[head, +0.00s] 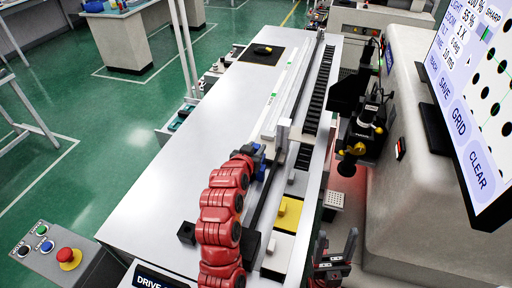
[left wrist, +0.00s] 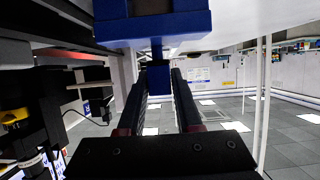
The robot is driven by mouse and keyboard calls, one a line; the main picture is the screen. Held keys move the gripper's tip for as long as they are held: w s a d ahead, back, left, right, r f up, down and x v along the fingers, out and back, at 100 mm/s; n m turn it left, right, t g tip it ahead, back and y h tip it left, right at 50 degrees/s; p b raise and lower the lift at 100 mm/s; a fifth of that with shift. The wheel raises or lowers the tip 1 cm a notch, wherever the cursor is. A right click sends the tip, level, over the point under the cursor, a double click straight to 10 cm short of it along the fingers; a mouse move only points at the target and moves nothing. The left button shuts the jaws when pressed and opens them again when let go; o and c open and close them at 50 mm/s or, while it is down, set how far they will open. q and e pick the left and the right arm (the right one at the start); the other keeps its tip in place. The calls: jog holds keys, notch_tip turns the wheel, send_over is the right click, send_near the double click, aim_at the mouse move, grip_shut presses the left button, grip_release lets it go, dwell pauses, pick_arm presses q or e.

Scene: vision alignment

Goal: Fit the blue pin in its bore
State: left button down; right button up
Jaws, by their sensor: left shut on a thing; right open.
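My left gripper (head: 250,156) is at the end of the red arm, over the middle of the long grey bench. In the left wrist view its two dark fingers (left wrist: 158,90) are shut on the blue pin (left wrist: 158,79). The pin's block-like part sits between the fingertips, and a narrow blue stem runs from it to a larger blue block (left wrist: 152,24). I cannot tell whether the stem is inside that block or only against it. No bore opening shows. In the head view the blue parts (head: 261,171) are partly hidden by the gripper. My right gripper (head: 335,248) is open and empty, low at right beside the bench.
A yellow pad (head: 287,213) and a white pad (head: 277,254) with small blocks lie near the bench's front. A black block (head: 186,232) stands left of my arm. A long rail (head: 318,92) runs along the right side. A camera column and monitor (head: 474,85) stand at right.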

pick_arm(q)
jog(key=shift+s+f, duration=0.1)
jog(key=shift+f, duration=0.2)
jog(key=shift+f, duration=0.1)
jog(key=shift+r, duration=1.65)
jog(key=shift+w+r, duration=0.1)
jog(key=shift+w, duration=0.1)
